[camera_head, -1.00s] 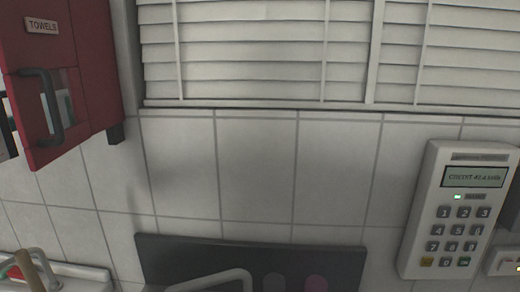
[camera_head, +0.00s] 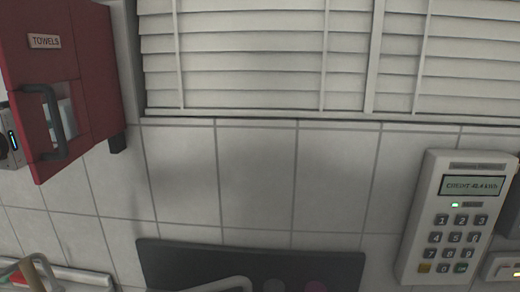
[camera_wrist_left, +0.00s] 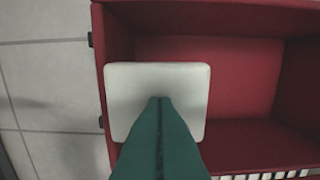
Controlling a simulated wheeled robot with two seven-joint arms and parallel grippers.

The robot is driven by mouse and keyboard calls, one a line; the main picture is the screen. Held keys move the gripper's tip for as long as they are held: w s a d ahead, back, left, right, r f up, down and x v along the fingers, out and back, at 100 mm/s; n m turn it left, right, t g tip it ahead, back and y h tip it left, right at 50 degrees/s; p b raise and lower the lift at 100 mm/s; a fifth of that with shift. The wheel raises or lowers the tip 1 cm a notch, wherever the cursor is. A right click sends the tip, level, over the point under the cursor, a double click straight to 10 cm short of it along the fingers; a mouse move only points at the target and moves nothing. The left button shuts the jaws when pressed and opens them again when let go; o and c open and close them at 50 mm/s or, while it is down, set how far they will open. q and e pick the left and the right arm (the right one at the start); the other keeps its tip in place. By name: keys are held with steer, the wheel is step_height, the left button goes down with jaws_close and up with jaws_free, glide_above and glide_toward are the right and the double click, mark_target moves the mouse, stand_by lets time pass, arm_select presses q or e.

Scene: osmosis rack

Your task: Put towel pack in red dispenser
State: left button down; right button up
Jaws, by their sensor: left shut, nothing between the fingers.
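The red dispenser (camera_head: 45,90), labelled TOWELS, hangs on the wall at the upper left of the head view. Its red interior (camera_wrist_left: 255,70) fills much of the left wrist view. A white slab with rounded corners, seemingly the towel pack (camera_wrist_left: 185,85), overlaps the left part of that interior. My left gripper's teal fingers (camera_wrist_left: 160,102) are shut together in front of the slab, with nothing between them. Whether they touch it I cannot tell. In the head view only my left wrist shows at the left edge. My right gripper is not in view.
The dispenser has a dark handle (camera_head: 55,120) on its front. A keypad unit (camera_head: 455,220) is on the wall at the right. Window blinds (camera_head: 250,55) are above, and a dark panel (camera_head: 180,258) is below. The tiled wall between is clear.

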arm_select(q)
steer(key=shift+w+p, duration=0.5)
steer(key=shift+w, duration=0.1)
steer(key=s+a+b, duration=0.1)
steer(key=s+b, duration=1)
steer(key=s, duration=0.2)
stand_by(0.4)
